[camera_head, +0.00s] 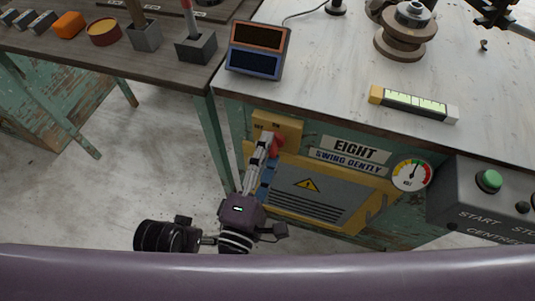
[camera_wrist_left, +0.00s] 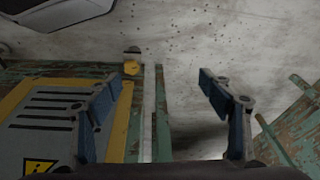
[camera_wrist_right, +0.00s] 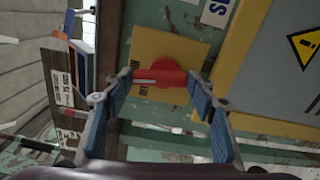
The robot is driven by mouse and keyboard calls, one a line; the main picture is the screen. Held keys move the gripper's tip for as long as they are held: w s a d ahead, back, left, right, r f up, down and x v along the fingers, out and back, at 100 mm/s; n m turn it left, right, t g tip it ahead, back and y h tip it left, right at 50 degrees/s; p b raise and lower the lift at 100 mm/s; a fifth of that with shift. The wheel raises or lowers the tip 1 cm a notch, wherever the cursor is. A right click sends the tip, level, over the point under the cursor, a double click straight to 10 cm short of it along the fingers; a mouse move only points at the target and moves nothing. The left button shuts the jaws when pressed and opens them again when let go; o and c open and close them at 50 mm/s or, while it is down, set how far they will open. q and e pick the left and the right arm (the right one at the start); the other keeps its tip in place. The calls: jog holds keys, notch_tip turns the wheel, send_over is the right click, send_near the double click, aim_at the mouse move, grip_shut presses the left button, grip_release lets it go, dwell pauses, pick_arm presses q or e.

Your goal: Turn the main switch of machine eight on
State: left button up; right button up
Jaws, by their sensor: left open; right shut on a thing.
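The main switch is a red rotary handle (camera_head: 278,142) on a yellow plate (camera_head: 290,124) with OFF and ON labels, on the green front of machine eight, left of its EIGHT sign (camera_head: 355,150). In the right wrist view the red handle (camera_wrist_right: 165,72) lies crosswise between my right fingertips. My right gripper (camera_wrist_right: 158,82) is shut on it, partly hiding the handle in the head view. A white mark shows on the handle; which label it points at I cannot tell. My left gripper (camera_wrist_left: 212,92) is open and empty, with floor and the machine's lower front beyond it.
A grey panel with a warning triangle (camera_head: 307,184) sits below the sign. A round gauge (camera_head: 412,175) and a grey box with a green START button (camera_head: 489,180) are to the right. A two-window display (camera_head: 256,64) stands on the worktop above the switch. A wooden bench (camera_head: 170,65) stands left.

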pick_arm(q)
jog(key=shift+w+b+v, duration=0.15)
jog(key=shift+b+v, duration=0.05)
jog(key=shift+v, duration=0.75)
jog(key=shift+w+b+v, duration=0.2)
jog(key=shift+v, duration=0.8)
pick_arm(e)
jog(key=shift+d+m, duration=0.1)
jog(key=shift+m, duration=1)
pick_arm(q)
jog(key=shift+r, duration=0.1)
pick_arm(e)
jog(key=o, duration=1.2)
jog(key=shift+c, duration=0.2)
pick_arm(q)
jog(key=shift+s, duration=0.1)
pick_arm(e)
jog(key=shift+s, duration=0.1)
jog(key=v, duration=0.7)
jog(key=shift+s, duration=0.15)
